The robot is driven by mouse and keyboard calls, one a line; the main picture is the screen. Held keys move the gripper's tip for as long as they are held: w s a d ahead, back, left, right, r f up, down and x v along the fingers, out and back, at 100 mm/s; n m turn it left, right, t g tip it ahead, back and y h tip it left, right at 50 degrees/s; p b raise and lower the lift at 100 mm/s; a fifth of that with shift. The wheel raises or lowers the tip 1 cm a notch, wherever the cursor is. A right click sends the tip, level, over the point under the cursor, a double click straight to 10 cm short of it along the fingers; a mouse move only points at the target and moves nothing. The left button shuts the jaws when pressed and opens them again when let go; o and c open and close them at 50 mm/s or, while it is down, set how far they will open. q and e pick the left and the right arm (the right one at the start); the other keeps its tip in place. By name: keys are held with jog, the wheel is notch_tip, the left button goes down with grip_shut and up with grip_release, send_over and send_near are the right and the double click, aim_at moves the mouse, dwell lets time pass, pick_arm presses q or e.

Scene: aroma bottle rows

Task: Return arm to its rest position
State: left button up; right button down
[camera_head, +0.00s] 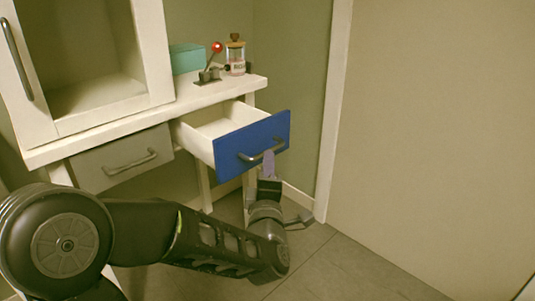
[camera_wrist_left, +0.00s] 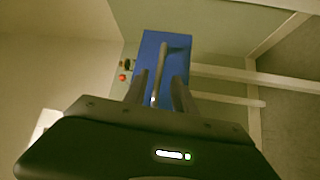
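My left gripper (camera_head: 268,163) is at the handle (camera_head: 262,149) of the blue-fronted drawer (camera_head: 235,152), which stands pulled out of the white desk. In the left wrist view the two fingers (camera_wrist_left: 160,92) are apart, with the bar of the handle (camera_wrist_left: 161,70) between them and the blue drawer front (camera_wrist_left: 178,50) beyond. Space shows on both sides of the bar, so the gripper looks open around it. Whether a finger touches the bar cannot be told. My left arm reaches in from the lower left. My right gripper is not in view.
A grey drawer (camera_head: 120,160) beside the blue one is shut. On the desk top (camera_head: 215,90) stand a teal box (camera_head: 187,58), a red-knobbed lever (camera_head: 211,66) and a lidded jar (camera_head: 236,58). An open white cabinet (camera_head: 100,97) stands at left. Floor (camera_head: 345,265) is clear at lower right.

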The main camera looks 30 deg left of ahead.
pick_arm(q)
jog(key=shift+v, duration=0.9)
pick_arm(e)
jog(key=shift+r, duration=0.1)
